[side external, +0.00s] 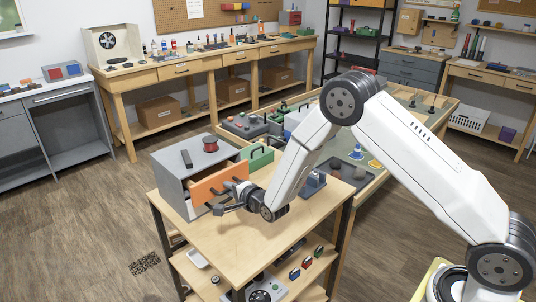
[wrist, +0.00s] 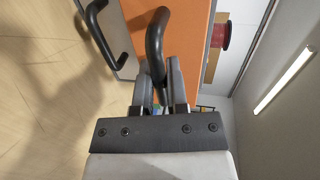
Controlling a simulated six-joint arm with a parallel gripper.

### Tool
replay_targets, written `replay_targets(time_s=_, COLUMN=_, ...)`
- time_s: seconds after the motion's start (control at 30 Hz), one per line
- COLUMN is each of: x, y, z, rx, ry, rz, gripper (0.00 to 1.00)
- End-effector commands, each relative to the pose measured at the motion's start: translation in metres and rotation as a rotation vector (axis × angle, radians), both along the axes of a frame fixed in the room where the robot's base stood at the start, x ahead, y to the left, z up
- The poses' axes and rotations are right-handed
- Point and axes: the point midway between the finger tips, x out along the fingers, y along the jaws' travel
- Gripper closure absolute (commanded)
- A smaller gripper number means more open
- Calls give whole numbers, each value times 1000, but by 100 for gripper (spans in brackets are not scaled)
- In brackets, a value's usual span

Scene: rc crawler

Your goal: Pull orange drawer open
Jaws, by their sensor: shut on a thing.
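The orange drawer (side external: 217,180) is in the grey cabinet (side external: 172,182) on the small wooden table. Its front stands out from the cabinet, so it looks partly open. In the wrist view the orange front (wrist: 185,50) fills the upper middle, with a black curved handle (wrist: 156,40) on it. My gripper (side external: 232,189) is in front of the drawer in the side view. In the wrist view its fingers (wrist: 159,80) are shut on that handle, one on each side. The fingers hide the lower end of the handle.
A second black handle (wrist: 98,30) is on the grey drawer beside the orange one. A red spool (side external: 210,144) and a dark block (side external: 187,159) lie on the cabinet top. A green bin (side external: 258,157) stands behind. The tabletop (side external: 235,235) in front is clear.

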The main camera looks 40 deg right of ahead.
Motion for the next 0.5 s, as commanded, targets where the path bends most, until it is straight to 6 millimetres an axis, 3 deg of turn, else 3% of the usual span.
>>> replay_targets(time_s=0.5, x=-65, y=1, z=-1, rx=0, ry=6, rz=4, gripper=100)
